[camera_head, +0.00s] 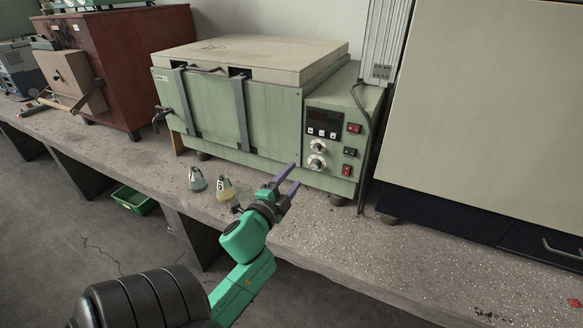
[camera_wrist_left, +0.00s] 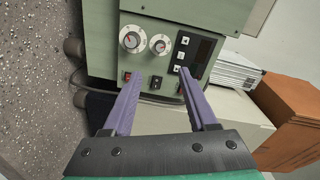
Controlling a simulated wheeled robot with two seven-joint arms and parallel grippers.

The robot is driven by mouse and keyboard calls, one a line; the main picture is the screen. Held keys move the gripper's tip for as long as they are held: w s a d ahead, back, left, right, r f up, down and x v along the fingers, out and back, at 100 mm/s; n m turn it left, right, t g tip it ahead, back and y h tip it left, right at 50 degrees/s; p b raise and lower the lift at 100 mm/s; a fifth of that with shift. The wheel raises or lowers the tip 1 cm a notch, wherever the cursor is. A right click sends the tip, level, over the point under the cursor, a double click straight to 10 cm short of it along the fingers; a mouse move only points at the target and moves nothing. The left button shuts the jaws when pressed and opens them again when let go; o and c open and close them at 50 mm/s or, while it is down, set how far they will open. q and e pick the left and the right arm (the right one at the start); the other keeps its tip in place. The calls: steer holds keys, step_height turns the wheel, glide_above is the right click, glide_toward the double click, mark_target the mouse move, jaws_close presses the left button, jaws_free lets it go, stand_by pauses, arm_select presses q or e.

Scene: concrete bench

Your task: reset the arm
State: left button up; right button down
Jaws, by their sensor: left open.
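My left gripper (camera_head: 290,180) is in the head view in front of the green bath's control panel. Its two purple fingers stand apart with nothing between them. The left wrist view shows the same open fingers (camera_wrist_left: 160,95) pointing at the panel's knobs and switches. I cannot tell whether a fingertip touches the panel. My green left arm (camera_head: 240,280) comes in from the lower left over the bench front edge. My right gripper does not show in either view.
The green bath (camera_head: 240,110) stands on the concrete bench (camera_head: 330,240). Two small flasks, one clear (camera_head: 197,180) and one yellowish (camera_head: 225,190), stand left of the gripper. A large beige cabinet (camera_head: 490,110) is at right. A green crate (camera_head: 133,199) lies below.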

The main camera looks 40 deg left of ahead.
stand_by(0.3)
arm_select(q)
steer(key=s+d+f+n+g, duration=0.1)
steer(key=d+f+n+g, duration=0.15)
steer(key=f, duration=0.25)
steer(key=s+d+f+n+g, duration=0.1)
steer(key=s+f+n+g, duration=0.1)
steer(key=f+n+g, duration=0.25)
steer(key=s+d+f+n+g+h, duration=0.2)
steer(key=s+d+f+g+h, duration=0.4)
steer(key=s+d+f, duration=0.6)
step_height(320, 180, down, 22)
steer(key=s+g, duration=0.2)
steer(key=s+a+f, duration=0.2)
steer(key=s+f, duration=1.1)
steer(key=s, duration=0.2)
steer(key=shift+s+g+y, duration=0.2)
steer(key=shift+g+y, duration=0.1)
steer(key=shift+g, duration=0.1)
